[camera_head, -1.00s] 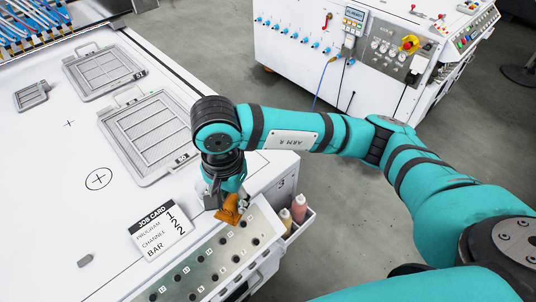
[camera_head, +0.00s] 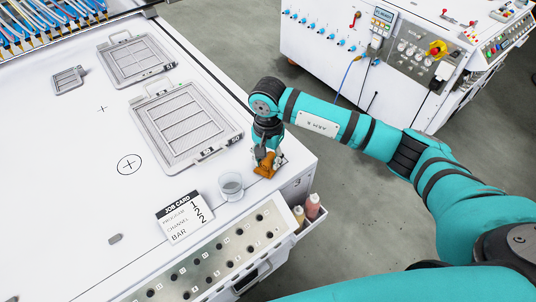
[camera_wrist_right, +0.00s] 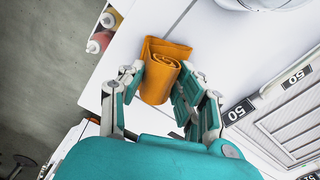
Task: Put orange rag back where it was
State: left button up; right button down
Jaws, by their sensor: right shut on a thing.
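The orange rag (camera_head: 266,168) is a folded, rolled cloth at the right corner of the white table top (camera_head: 75,190). My right gripper (camera_head: 267,155) is above it, pointing down, with its fingers closed on the cloth. In the right wrist view the rag (camera_wrist_right: 162,70) sits between the two fingers of the gripper (camera_wrist_right: 158,85), close to the table edge. The rag appears to be at or just above the surface; contact is hard to tell. My left gripper is not in view.
A clear cup (camera_head: 231,186) stands just left of the rag, beside the job card (camera_head: 187,217). Framed screens (camera_head: 186,125) lie behind. A panel with holes (camera_head: 205,262) runs along the front. Two bottles (camera_head: 313,206) sit in a side holder. A second white machine (camera_head: 400,50) stands across the aisle.

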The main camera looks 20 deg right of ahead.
jog(key=shift+f+b, duration=0.25)
jog(key=shift+b, duration=0.05)
jog(key=c, duration=0.9)
grip_release()
jog(key=shift+r+p, duration=0.25)
jog(key=shift+p, duration=0.05)
jog(key=shift+w+r+b, duration=0.1)
jog(key=shift+r+b, duration=0.2)
notch_tip(320, 180, up, 10)
jog(key=b, duration=0.2)
jog(key=shift+f+b, duration=0.15)
jog(key=shift+b, duration=0.25)
jog(key=shift+r, duration=0.75)
jog(key=shift+a, duration=0.1)
